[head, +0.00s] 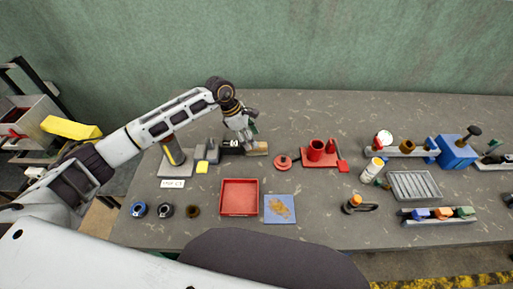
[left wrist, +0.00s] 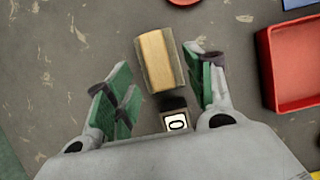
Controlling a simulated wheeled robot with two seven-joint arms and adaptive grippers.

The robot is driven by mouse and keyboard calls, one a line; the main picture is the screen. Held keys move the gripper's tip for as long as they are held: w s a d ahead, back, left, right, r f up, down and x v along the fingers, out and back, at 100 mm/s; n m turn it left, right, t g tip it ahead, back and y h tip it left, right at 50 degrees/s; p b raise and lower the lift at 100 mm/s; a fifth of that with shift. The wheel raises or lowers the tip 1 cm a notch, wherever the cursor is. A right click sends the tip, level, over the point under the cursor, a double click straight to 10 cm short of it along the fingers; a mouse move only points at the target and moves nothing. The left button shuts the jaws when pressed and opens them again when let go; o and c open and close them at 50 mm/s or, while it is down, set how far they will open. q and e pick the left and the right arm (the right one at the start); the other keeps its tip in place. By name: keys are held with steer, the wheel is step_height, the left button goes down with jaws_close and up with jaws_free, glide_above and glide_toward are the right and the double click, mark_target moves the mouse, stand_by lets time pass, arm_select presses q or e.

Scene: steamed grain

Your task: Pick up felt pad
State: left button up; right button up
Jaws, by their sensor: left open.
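A small tan-topped block with grey sides, possibly the felt pad (left wrist: 158,60), lies on the grey table; I cannot be sure of its material. In the head view the same block (head: 258,148) is at the back, left of centre. My left gripper (head: 246,134) points down over it. In the left wrist view the green-padded fingers of my left gripper (left wrist: 157,66) are open on either side of the block, with gaps on both sides. My right gripper is not in view.
A red tray (head: 240,197) and a blue mat with tan material (head: 280,209) lie in front. A red round piece (head: 283,161) is to the right, beside a red stand (head: 320,156). Behind the block the table is clear.

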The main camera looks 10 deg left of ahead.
arm_select(q)
steer(key=shift+w+p+x, duration=0.2)
steer(key=shift+p+x, duration=0.25)
steer(key=shift+x, duration=1.7)
steer(key=c, duration=1.1)
